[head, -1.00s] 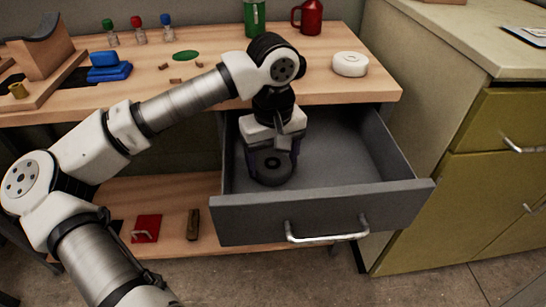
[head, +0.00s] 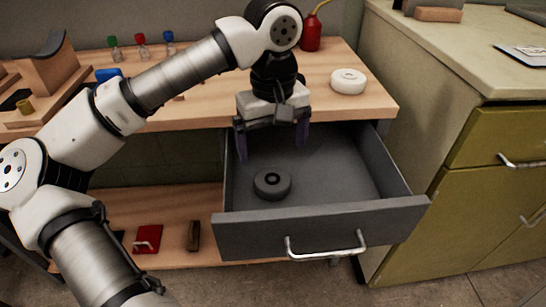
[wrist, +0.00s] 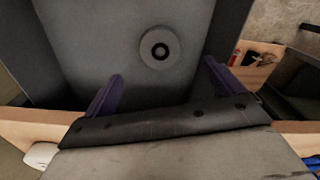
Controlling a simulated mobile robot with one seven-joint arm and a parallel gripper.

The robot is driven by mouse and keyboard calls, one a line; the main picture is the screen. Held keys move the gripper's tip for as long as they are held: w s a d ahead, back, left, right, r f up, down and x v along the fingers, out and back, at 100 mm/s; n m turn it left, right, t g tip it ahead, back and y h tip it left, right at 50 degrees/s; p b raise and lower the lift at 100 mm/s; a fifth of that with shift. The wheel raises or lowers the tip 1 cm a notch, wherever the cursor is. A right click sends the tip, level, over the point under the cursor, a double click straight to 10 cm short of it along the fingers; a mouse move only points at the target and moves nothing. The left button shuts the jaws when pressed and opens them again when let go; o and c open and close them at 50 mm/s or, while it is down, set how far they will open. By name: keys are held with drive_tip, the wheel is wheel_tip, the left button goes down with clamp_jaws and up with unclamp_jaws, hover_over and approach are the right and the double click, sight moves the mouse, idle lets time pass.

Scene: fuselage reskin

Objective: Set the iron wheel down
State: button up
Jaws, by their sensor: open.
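The iron wheel (head: 272,183) is a dark grey disc with a central hole. It lies flat on the floor of the open grey drawer (head: 345,175), toward the drawer's left front. In the wrist view the wheel (wrist: 160,47) lies on the drawer floor beyond the fingertips, apart from them. My gripper (head: 272,152) is open and empty, above the drawer and behind the wheel. Its two purple fingers are spread wide in the wrist view (wrist: 165,85).
The wooden bench top (head: 330,105) is above the drawer, with a white round piece (head: 348,82) near its right end. A red can (head: 311,35) stands at the back. An olive cabinet (head: 470,180) stands to the right. The rest of the drawer floor is clear.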

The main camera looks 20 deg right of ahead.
drive_tip(key=shift+r, duration=1.8)
